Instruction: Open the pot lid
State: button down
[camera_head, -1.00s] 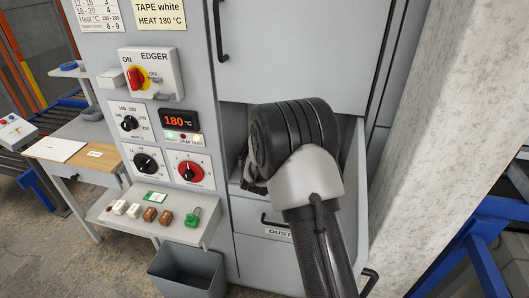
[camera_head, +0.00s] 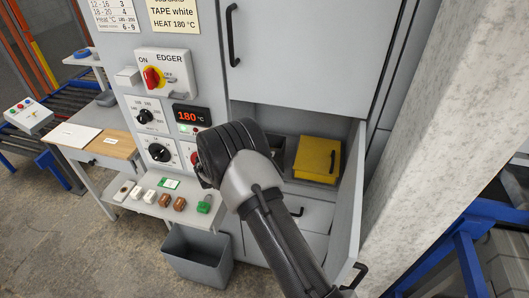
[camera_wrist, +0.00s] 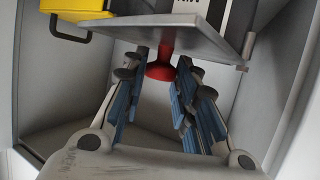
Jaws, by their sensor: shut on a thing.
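In the wrist view, my gripper (camera_wrist: 160,72) has its blue-padded fingers closed around a red knob (camera_wrist: 160,71). The knob is fixed to a flat grey plate, which looks like the pot lid (camera_wrist: 195,31). A small hinge-like piece shows at the lid's right end. Beyond the lid is a pale surface with black marks and partly cut-off lettering. How far the lid is raised I cannot tell. In the head view, my arm's black joint hides the gripper and the knob. A dark recess (camera_head: 277,146) shows just right of the joint.
A yellow box (camera_head: 316,159) with a black handle stands in the open bay, right of the recess. It also shows in the wrist view (camera_wrist: 78,5). An open grey panel (camera_head: 348,190) bounds the bay on the right. The control panel (camera_head: 165,125) is close on the left.

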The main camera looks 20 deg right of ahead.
jog(key=shift+r, duration=0.15)
jog(key=c, duration=1.3)
grip_release()
jog(key=shift+a, duration=0.1)
jog(key=v, duration=1.1)
jog(key=shift+s+a, duration=0.25)
jog(key=shift+a, duration=0.1)
